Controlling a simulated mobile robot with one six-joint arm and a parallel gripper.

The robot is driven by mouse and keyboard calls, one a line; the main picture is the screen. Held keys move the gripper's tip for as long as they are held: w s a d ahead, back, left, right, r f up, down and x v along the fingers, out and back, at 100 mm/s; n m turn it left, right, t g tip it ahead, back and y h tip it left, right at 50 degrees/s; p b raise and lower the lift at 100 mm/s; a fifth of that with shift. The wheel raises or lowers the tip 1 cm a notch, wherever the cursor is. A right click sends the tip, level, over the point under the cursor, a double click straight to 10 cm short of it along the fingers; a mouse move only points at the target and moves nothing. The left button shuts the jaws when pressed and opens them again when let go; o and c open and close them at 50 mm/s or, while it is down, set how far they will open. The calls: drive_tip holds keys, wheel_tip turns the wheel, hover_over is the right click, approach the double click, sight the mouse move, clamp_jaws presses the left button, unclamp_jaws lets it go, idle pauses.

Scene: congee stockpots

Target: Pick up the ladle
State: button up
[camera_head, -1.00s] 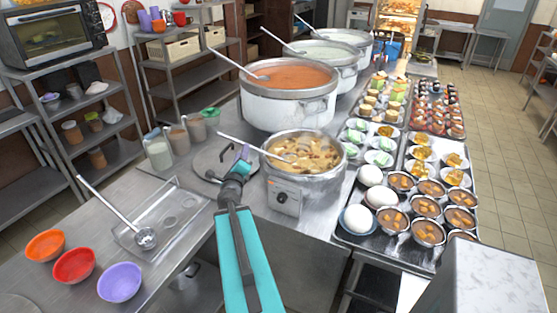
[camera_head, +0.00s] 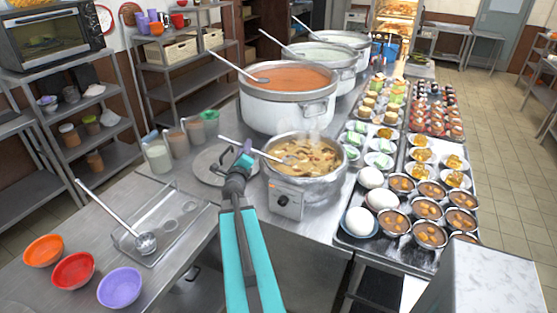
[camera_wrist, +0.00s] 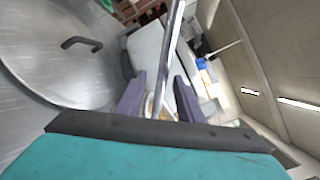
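A steel ladle (camera_head: 235,146) rests in the small front pot of soup (camera_head: 305,182), its handle sticking out over the rim to the left. My gripper (camera_head: 246,150) is at this handle, just left of the pot. In the wrist view a shiny metal handle (camera_wrist: 172,50) runs between the two purple fingers of my gripper (camera_wrist: 160,100). The fingers stand apart with space beside the handle, so the gripper looks open around it. Another ladle (camera_head: 146,242) lies on a steel tray at the left. Further ladles stand in the large pots behind.
Large pots (camera_head: 287,112) stand behind the small pot. Trays of bowls and eggs (camera_head: 385,222) fill the right counter. A round lid (camera_head: 212,168) lies left of the pot and also shows in the wrist view (camera_wrist: 50,45). Three colored bowls (camera_head: 74,270) sit front left.

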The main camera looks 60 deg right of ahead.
drive_tip(key=x, duration=0.5)
drive_tip(key=shift+s+r, duration=0.1)
idle(0.6)
drive_tip(key=shift+c, duration=0.4)
clamp_jaws()
idle(0.9)
